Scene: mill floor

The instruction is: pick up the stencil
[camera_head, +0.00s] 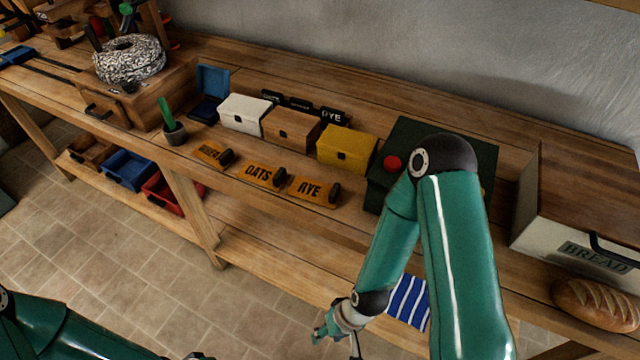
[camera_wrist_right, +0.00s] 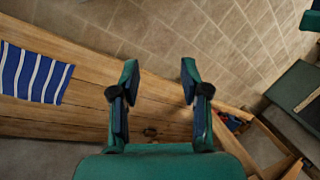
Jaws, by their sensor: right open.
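Three orange stencil plates with dark handles lie in a row along the bench's front edge in the head view. The left one (camera_head: 211,155) has lettering too small to read surely, the middle one reads OATS (camera_head: 262,175), and the right one reads RYE (camera_head: 312,190). My right gripper (camera_head: 337,338) is below and in front of the bench edge, clear of the plates. In the right wrist view it is open (camera_wrist_right: 159,75) with nothing between its fingers. My left arm shows at the bottom left; its gripper is out of the picture.
White (camera_head: 244,113), brown (camera_head: 291,130) and yellow (camera_head: 346,148) boxes stand behind the plates. A dark green case (camera_head: 401,137) with a red knob, a bread bin (camera_head: 572,235) and a loaf (camera_head: 598,303) are at right.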

